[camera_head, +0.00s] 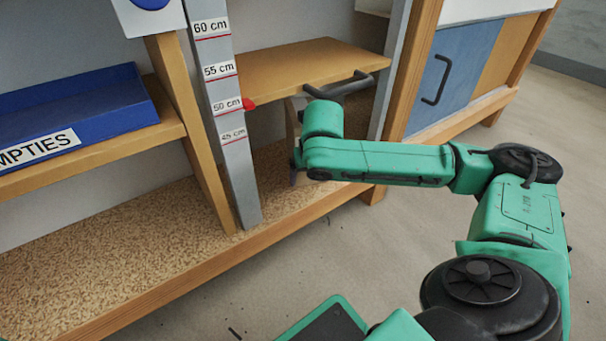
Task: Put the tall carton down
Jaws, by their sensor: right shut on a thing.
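My right gripper (298,160) is under the wooden shelf at the right bay, mostly hidden behind its own green wrist. It is shut on the tall carton (292,118), a narrow tan-grey upright shape of which only a strip shows beside the wrist. The carton's lower end is largely hidden, so I cannot tell whether it touches the speckled base board (270,176). My left gripper is not in view.
A blue EMPTIES tray (85,105) sits further left. The base board's left part is clear.

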